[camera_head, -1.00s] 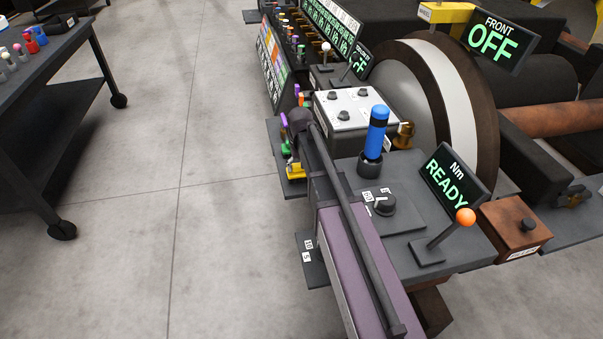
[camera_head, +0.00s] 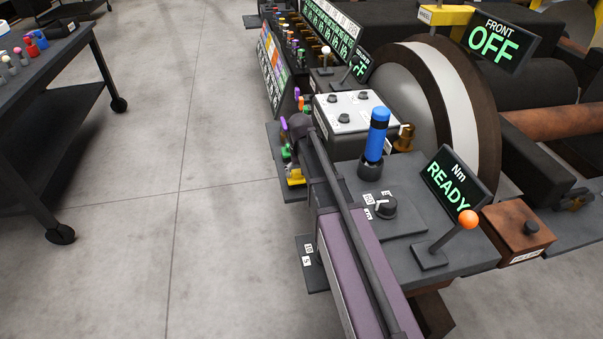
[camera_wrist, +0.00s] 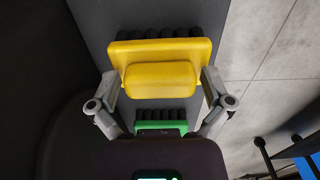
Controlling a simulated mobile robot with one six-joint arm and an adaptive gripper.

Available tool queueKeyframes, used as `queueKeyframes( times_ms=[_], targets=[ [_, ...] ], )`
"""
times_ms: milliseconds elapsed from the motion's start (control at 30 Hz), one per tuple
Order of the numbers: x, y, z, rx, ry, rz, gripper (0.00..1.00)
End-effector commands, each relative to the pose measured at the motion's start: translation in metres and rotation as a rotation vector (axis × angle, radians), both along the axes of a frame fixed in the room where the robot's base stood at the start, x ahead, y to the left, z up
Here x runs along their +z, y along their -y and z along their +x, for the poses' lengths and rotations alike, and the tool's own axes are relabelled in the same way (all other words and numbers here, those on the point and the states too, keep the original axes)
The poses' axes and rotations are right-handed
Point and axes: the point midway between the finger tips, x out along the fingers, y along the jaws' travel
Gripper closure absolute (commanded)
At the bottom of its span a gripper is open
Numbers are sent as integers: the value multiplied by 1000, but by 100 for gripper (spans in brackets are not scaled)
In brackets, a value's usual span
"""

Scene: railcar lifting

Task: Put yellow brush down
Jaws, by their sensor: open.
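The yellow brush (camera_wrist: 160,72) sits on a dark grey shelf (camera_wrist: 95,18), its dark bristles showing along the far edge. It shows small beside the console in the head view (camera_head: 296,177), partly hidden by my arm. My gripper (camera_wrist: 160,80) is open around the yellow brush, with one finger near each end. A small gap seems to show at the fingertips, but I cannot tell if either one touches it. A green brush (camera_wrist: 160,127) lies just nearer my palm, partly hidden by my gripper.
A blue-handled tool (camera_head: 376,135) stands upright on the console. An orange-knobbed lever (camera_head: 467,221) and a READY display (camera_head: 455,183) are to the right. A dark cart (camera_head: 60,95) stands at left. The floor between (camera_head: 170,230) is clear.

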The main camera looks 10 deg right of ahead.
Motion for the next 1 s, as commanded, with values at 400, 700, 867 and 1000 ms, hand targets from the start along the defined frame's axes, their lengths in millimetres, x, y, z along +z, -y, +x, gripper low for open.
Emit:
queueKeyframes(
  times_ms=[400, 700, 867, 1000],
  targets=[
    [7, 0, 0, 0, 0, 0, 0],
    [29, 0, 0, 0, 0, 0, 0],
    [43, 0, 0, 0, 0, 0, 0],
    [54, 0, 0, 0, 0, 0, 0]
  ],
)
